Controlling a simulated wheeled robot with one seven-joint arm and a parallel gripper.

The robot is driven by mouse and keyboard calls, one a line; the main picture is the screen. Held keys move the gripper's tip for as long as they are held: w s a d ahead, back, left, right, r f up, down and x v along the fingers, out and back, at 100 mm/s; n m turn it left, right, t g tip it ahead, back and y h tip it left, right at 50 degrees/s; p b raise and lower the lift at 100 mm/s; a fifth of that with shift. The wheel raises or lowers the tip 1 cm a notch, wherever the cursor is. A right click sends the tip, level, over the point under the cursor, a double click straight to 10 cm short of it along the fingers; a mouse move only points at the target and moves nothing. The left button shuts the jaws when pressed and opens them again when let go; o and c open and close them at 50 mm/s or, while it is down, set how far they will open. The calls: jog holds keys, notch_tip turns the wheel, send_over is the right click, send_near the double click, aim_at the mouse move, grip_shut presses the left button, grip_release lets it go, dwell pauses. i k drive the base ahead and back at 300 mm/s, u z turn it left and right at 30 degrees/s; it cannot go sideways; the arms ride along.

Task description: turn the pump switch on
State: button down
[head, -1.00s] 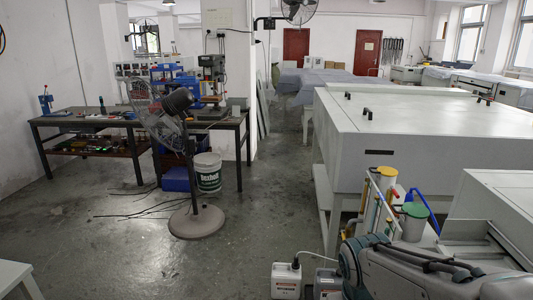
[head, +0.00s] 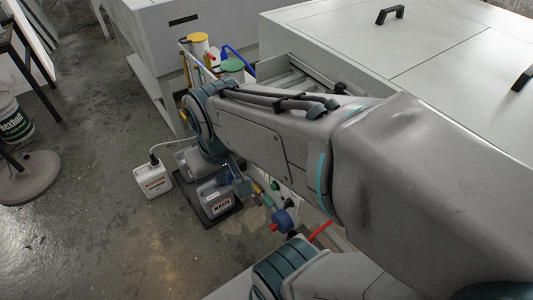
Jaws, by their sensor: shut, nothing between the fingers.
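I cannot make out a pump switch with certainty in the head view. A blue round fitting (head: 285,220) with small red and yellow parts is low beside the machine, below my forearm. A red bar (head: 320,232) shows to its right, partly covered by my arm. My arm reaches leftward across the picture and bends down at its far end. What appears to be my gripper (head: 238,178) is below that bend, small and partly hidden, above the waste container. It is shut and empty. The blue fitting is to its lower right, apart from it in the picture.
The white machine (head: 440,65) fills the upper right. A fan base (head: 28,178) is at left.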

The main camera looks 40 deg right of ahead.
aim_at(289, 202)
jog(key=z, duration=0.45)
jog(key=k, duration=0.35)
jog(key=z, duration=0.55)
jog(key=i, duration=0.45)
jog(key=u, duration=1.6)
jog(key=k, duration=0.35)
jog(key=z, duration=0.65)
